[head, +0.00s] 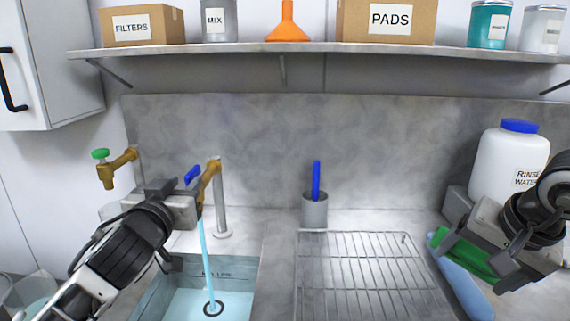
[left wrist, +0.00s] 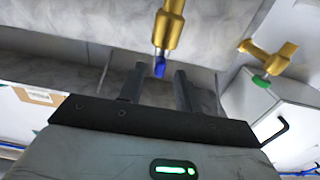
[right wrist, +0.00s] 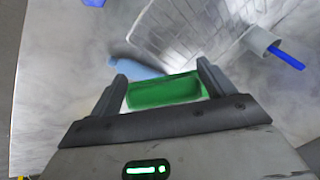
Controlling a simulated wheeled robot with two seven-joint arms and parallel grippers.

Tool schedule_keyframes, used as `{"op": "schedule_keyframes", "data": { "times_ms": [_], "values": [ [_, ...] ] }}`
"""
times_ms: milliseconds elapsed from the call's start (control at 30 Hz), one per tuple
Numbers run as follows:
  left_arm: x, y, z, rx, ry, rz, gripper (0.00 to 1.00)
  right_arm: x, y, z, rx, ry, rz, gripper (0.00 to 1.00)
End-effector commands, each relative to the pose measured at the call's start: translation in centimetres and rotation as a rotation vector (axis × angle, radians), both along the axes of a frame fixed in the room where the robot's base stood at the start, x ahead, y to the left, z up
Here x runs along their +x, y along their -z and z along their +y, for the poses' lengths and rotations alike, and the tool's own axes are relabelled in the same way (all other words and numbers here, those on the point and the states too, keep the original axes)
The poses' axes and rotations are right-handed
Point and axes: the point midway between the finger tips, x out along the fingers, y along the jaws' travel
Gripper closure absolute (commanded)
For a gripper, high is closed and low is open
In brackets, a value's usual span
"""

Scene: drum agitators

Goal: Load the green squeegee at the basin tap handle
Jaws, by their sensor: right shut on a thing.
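The green squeegee (head: 466,255) is between the fingers of my right gripper (head: 474,250), at the right of the worktop. The right wrist view shows its green body (right wrist: 165,91) across both fingers; its far parts are hidden. The basin tap (head: 212,172) is brass with a blue handle (head: 192,175), and a stream of water runs from it into the basin (head: 240,272). My left gripper (head: 190,198) is open at this tap. In the left wrist view the blue handle (left wrist: 159,69) shows between and just beyond the fingers; I cannot tell whether they touch it.
A second brass tap with a green knob (head: 101,154) is at the left. A grey cup (head: 315,211) holding a blue-handled tool stands behind the wire rack (head: 365,275). A light-blue long object (head: 463,285) lies beside the rack. A white jug (head: 509,165) stands back right.

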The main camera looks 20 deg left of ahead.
Motion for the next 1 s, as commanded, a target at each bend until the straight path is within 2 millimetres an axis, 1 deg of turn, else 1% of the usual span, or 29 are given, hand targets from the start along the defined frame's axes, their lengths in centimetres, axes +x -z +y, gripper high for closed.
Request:
{"op": "schedule_keyframes", "data": {
  "times_ms": [33,100,200,300,467,700,767,800,833,1000],
  "values": [
    [1.1,-0.3,0.3,-0.001,-0.003,-0.001,0.66,0.0,-0.5,0.0,0.001,0.000,-0.001,0.55],
    [2.3,-0.3,0.6,-0.001,-0.002,-0.001,0.66,0.0,-0.7,0.0,0.001,0.000,-0.001,0.55],
    [3.7,-0.2,0.9,-0.001,-0.002,0.000,0.66,0.0,-1.0,0.0,0.001,0.000,-0.001,0.55],
    [4.7,-0.1,1.1,-0.001,0.000,0.000,0.66,0.0,-1.1,0.0,0.001,0.000,-0.001,0.55],
    [5.4,0.0,1.2,-0.002,0.000,0.000,0.66,0.0,-1.2,0.0,0.001,0.000,-0.001,0.55],
    [5.4,0.0,1.2,-0.002,0.001,0.000,0.66,0.0,-1.2,0.0,0.001,0.000,-0.001,0.55],
    [5.4,0.0,1.2,-0.001,0.000,0.000,0.83,0.0,-1.2,0.0,0.001,0.000,-0.001,0.55],
    [5.4,0.0,1.2,-0.001,0.000,0.001,0.94,0.0,-1.2,0.0,0.001,0.000,-0.001,0.55],
    [5.4,0.0,1.2,-0.001,0.000,0.000,1.00,0.0,-1.2,0.0,0.001,0.000,-0.001,0.55],
    [5.4,0.0,1.2,-0.001,0.001,0.001,1.00,0.0,-1.2,0.0,0.001,0.000,-0.001,0.55]
  ]
}}
